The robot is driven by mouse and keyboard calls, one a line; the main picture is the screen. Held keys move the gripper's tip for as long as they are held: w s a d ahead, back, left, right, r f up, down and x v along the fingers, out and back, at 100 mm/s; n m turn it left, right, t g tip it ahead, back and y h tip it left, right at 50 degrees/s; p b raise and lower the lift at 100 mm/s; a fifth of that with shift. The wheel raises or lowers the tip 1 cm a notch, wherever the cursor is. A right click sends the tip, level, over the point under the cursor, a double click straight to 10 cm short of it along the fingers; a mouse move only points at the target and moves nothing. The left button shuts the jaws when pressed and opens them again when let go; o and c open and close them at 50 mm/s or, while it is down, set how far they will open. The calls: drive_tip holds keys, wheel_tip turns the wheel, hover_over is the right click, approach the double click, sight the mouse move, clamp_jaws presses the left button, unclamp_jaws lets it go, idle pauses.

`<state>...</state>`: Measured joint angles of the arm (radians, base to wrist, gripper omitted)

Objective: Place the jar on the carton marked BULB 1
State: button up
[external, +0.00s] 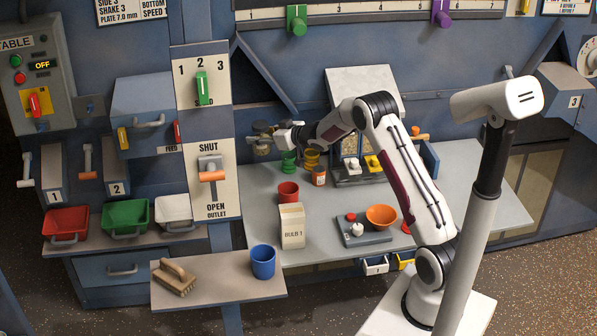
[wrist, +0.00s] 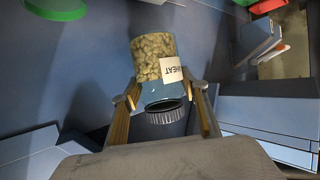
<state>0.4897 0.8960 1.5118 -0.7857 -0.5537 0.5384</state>
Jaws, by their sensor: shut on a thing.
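The jar (wrist: 153,58) is clear, filled with beige grains, and has a dark ribbed lid and a white label reading WHEAT. My gripper (wrist: 162,91) is shut on it, with one finger on each side near the lid end. In the external view the jar (external: 262,147) is small and partly hidden by my gripper (external: 266,132), held up at the back left of the bench. The cream carton marked BULB 1 (external: 292,232) stands upright on the bench, nearer the camera and below my gripper. The carton is not seen in the wrist view.
A red cup (external: 288,192) stands just behind the carton. To the carton's right is a grey tray with an orange bowl (external: 381,216). The outlet lever panel (external: 211,190) rises at left.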

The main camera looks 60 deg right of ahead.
drive_tip(key=shift+d+r, duration=0.2)
drive_tip(key=shift+r, duration=0.05)
drive_tip(key=s+r+n+y, duration=0.2)
drive_tip(key=s+r, duration=0.6)
drive_tip(key=r, duration=0.5)
drive_tip(key=s+a+n+g+y, duration=0.3)
drive_tip(key=s+a+n+y, duration=0.4)
drive_tip(key=s+a, duration=1.2)
drive_tip(key=a+y, duration=0.1)
drive_tip(key=a, duration=0.1)
drive_tip(key=shift+a+n+g+y, duration=0.3)
drive_tip(key=shift+a+n+g, duration=0.05)
drive_tip(key=shift+n+g, duration=0.05)
drive_tip(key=shift+w+f, duration=0.1)
wheel_tip(320, 180, down, 6)
drive_tip(key=shift+f, duration=0.15)
